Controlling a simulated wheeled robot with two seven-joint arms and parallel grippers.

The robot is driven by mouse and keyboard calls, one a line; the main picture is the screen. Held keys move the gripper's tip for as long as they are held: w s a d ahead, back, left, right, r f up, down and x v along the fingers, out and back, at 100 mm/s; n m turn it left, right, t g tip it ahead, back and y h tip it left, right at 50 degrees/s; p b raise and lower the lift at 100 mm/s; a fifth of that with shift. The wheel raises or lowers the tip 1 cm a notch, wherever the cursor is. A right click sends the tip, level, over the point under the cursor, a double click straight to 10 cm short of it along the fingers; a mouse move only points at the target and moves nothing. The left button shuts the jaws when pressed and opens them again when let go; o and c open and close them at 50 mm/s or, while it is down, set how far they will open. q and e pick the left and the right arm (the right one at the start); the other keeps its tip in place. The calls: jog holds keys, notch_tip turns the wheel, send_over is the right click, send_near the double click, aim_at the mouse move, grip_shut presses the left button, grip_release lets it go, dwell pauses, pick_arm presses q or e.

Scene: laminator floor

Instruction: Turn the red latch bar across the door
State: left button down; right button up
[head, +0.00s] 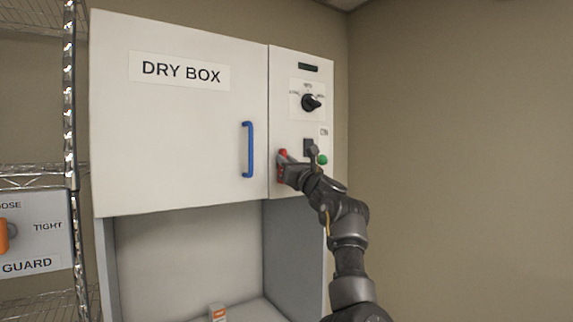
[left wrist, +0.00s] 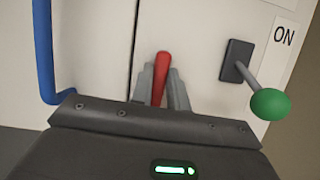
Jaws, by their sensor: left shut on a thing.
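The red latch bar (left wrist: 162,72) stands nearly upright just right of the seam between the door and the control panel. In the head view its red top (head: 283,152) shows above my gripper. The white door (head: 185,120) is shut, is labelled DRY BOX and has a blue handle (head: 248,150). My left gripper (left wrist: 163,92) is shut on the red latch bar, with one finger on each side of it. It also shows in the head view (head: 283,168). The bar's lower part is hidden behind the gripper. My right gripper is not in view.
A lever with a green knob (left wrist: 270,104) sits close to the right of my gripper, beside an ON label. A black dial (head: 311,102) is above. A wire shelf (head: 70,120) stands at left.

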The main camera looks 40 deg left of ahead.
pick_arm(q)
jog(key=shift+w+d+f+m+t+h+b, duration=0.2)
jog(key=shift+m+t+h, duration=0.8)
jog(key=shift+m, duration=2.55)
jog(key=shift+w+a+f+m+t+h+b, duration=0.1)
jog(key=shift+w+f+m+t+h+b, duration=0.3)
jog(key=shift+m+h, duration=2.15)
jog(key=shift+w+d+f+m+t+h+b, duration=0.15)
jog(key=shift+m+t, duration=0.65)
jog(key=shift+m, duration=3.8)
jog(key=shift+f, duration=0.1)
jog(key=c, duration=1.4)
grip_release()
jog(key=shift+o, duration=0.2)
